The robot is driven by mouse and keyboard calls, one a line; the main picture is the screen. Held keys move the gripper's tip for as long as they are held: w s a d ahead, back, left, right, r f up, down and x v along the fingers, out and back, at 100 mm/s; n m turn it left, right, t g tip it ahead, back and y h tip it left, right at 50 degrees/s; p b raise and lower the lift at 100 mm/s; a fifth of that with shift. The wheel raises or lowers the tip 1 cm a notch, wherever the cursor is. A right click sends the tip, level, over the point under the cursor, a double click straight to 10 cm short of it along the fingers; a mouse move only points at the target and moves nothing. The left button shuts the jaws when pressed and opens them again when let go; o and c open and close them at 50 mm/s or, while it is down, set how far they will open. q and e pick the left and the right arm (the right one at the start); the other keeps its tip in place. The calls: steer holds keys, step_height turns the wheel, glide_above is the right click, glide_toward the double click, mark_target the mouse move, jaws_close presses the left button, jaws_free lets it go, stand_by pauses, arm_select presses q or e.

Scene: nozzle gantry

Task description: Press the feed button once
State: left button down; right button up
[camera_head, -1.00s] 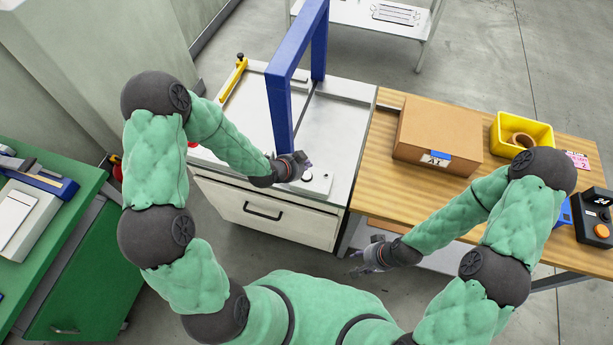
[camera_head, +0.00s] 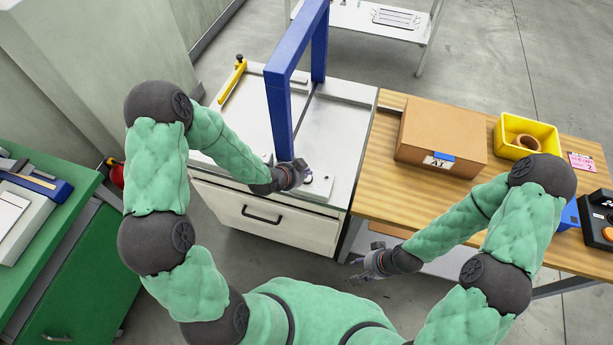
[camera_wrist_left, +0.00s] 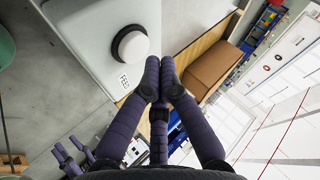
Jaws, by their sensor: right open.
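The feed button (camera_wrist_left: 133,46) is a round white cap in a dark ring on a pale panel, with a FEED label beside it in the left wrist view. In the head view it is largely hidden by my left gripper (camera_head: 304,172), which is over the front of the white gantry table (camera_head: 335,135). In the left wrist view the left gripper's fingers (camera_wrist_left: 160,78) come together at the tips, empty, beside the button and apart from it in the picture. My right gripper (camera_head: 360,268) is open and empty, low in front of the wooden table.
A blue gantry frame (camera_head: 279,110) stands just behind my left gripper. A wooden table (camera_head: 385,180) on the right holds a cardboard box (camera_head: 440,135), a yellow bin (camera_head: 526,138) and a control box with an orange button (camera_head: 606,233). A green bench (camera_head: 75,235) is at left.

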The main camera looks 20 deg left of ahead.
arm_select(q)
steer(key=shift+f, duration=0.1)
stand_by(0.8)
steer(key=shift+f+b, duration=0.35)
steer(key=shift+b, duration=0.3)
steer(key=shift+f+b, duration=0.45)
steer(key=shift+b, duration=0.1)
stand_by(0.6)
steer(key=shift+r, duration=0.1)
steer(key=shift+r+p, duration=0.5)
steer(key=shift+r, duration=0.3)
steer(key=shift+r+p, duration=1.45)
steer(key=shift+r, duration=1.1)
